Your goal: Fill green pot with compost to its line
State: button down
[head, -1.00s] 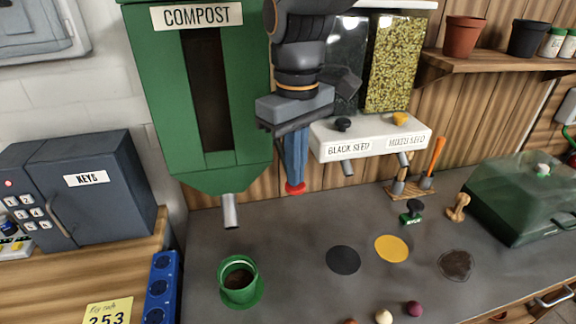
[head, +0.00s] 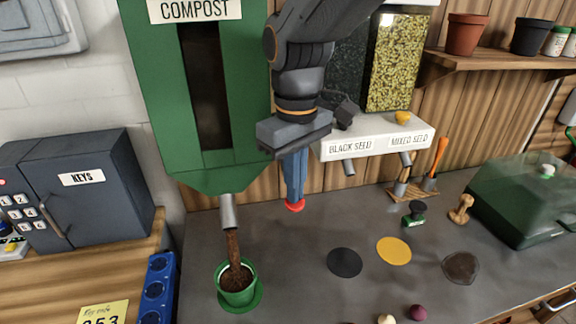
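The green pot (head: 236,295) stands upright on its green saucer (head: 258,303) under the spout of the green compost dispenser (head: 160,110). A brown stream of compost (head: 234,248) runs from the metal spout (head: 228,213) into the pot. Compost shows inside the pot; the stream partly hides its surface, and I cannot make out the line. My gripper (head: 294,185) points down beside the dispenser's right side. Its blue fingers with red tips are close together; whether they are shut on anything is unclear. The dispenser's control is not visible.
Right of my gripper is the white seed dispenser (head: 375,139). A black disc (head: 344,262) and a yellow disc (head: 394,250) lie on the grey bench. A green clear-lidded box (head: 530,200) stands at right, a dark key cabinet (head: 75,190) at left.

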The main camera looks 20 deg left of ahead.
jog(key=shift+s+d+f, duration=0.1)
jog(key=shift+r+p, duration=2.45)
jog(key=shift+r, duration=0.3)
jog(key=shift+r, duration=0.15)
notch_tip(320, 180, up, 6)
jog(key=p, duration=0.5)
